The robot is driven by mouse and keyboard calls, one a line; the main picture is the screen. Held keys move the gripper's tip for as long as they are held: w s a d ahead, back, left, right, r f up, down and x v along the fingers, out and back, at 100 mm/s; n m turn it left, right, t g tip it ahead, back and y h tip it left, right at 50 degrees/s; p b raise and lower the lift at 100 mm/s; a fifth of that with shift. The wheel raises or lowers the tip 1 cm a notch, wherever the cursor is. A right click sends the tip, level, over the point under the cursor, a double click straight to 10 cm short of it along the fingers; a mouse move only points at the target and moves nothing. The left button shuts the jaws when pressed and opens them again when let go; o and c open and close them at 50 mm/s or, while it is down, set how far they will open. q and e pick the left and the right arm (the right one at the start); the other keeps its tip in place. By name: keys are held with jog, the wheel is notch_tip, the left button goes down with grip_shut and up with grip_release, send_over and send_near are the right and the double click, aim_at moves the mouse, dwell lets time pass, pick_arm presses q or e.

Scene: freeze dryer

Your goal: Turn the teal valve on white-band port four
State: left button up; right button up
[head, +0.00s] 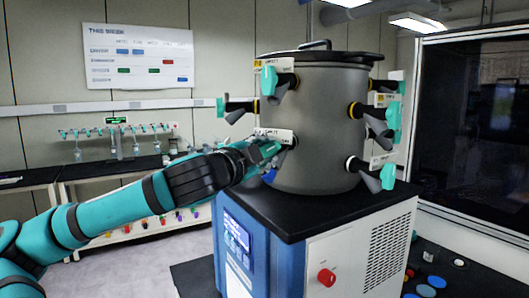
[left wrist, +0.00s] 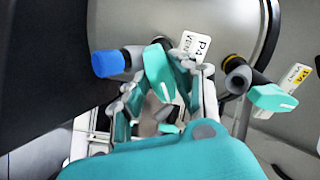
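The grey drum (head: 318,125) of the freeze dryer carries several ports with teal valve handles. My left gripper (head: 266,154) is at a low port on the drum's left front, just under a white label (head: 273,135); it largely hides that port in the head view. In the left wrist view the label (left wrist: 194,45) reads P4 VENT. A teal valve handle (left wrist: 157,74) with a white mark lies between the spread fingers of my left gripper (left wrist: 168,88). I cannot tell whether the fingers touch it. My right gripper is not in view.
A blue cap (left wrist: 107,63) is close left of the fingers. A neighbouring port's teal handle (left wrist: 272,97) is to the right. Another teal handle (head: 269,80) is above my gripper. The black top (head: 310,215) of the blue-and-white cabinet lies below.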

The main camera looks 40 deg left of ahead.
pick_arm(q)
jog(key=shift+s+d+r, duration=0.2)
jog(key=shift+s, duration=0.5)
jog(key=v, duration=0.6)
jog(key=shift+f, duration=0.2)
